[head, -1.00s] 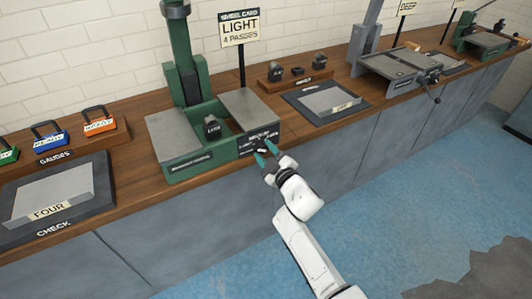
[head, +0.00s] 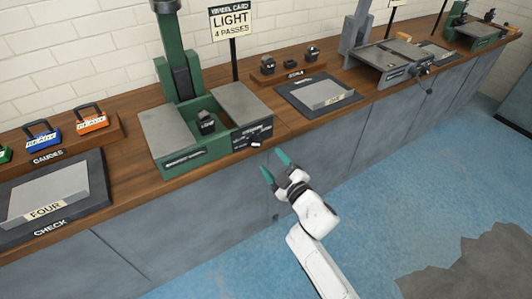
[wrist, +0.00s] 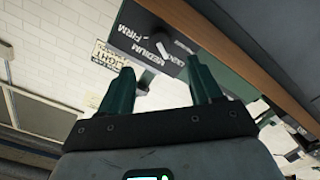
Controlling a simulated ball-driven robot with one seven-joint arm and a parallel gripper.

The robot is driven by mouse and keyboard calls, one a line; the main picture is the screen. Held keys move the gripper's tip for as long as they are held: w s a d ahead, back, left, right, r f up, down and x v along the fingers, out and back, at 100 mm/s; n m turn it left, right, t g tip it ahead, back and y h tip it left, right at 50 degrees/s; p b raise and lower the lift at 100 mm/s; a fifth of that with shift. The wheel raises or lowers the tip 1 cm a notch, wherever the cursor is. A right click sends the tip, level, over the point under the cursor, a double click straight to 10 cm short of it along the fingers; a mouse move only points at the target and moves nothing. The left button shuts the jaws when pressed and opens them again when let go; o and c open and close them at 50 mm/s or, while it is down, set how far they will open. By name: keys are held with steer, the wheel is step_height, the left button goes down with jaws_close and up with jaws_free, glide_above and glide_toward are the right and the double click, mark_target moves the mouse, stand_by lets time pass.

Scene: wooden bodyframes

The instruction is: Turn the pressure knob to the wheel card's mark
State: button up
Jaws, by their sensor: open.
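The wheel card (head: 230,20) stands on a post behind the green machine and reads LIGHT, 4 PASSES. The pressure knob (head: 255,143) is on the machine's dark front panel, at the right. Which word the knob points at I cannot tell for sure. My gripper (head: 275,165) is open and empty, in front of the panel and apart from the knob. Its teal fingers (wrist: 162,75) show no object between them.
The green machine (head: 180,160) sits at the wooden bench's (head: 130,197) front edge. The floor before the bench is clear.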

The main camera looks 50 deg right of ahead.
steer(key=shift+v, duration=1.2)
steer(key=s+a+f+m+g, duration=0.4)
steer(key=s+f+m+g, duration=0.25)
steer(key=s+g, duration=0.35)
steer(key=s+a+g+y, duration=0.4)
steer(key=s+a+g, duration=0.2)
steer(key=s+a, duration=0.4)
steer(key=s, duration=0.3)
steer(key=shift+s+f+n+y, duration=0.35)
steer(key=shift+s+f+y, duration=0.05)
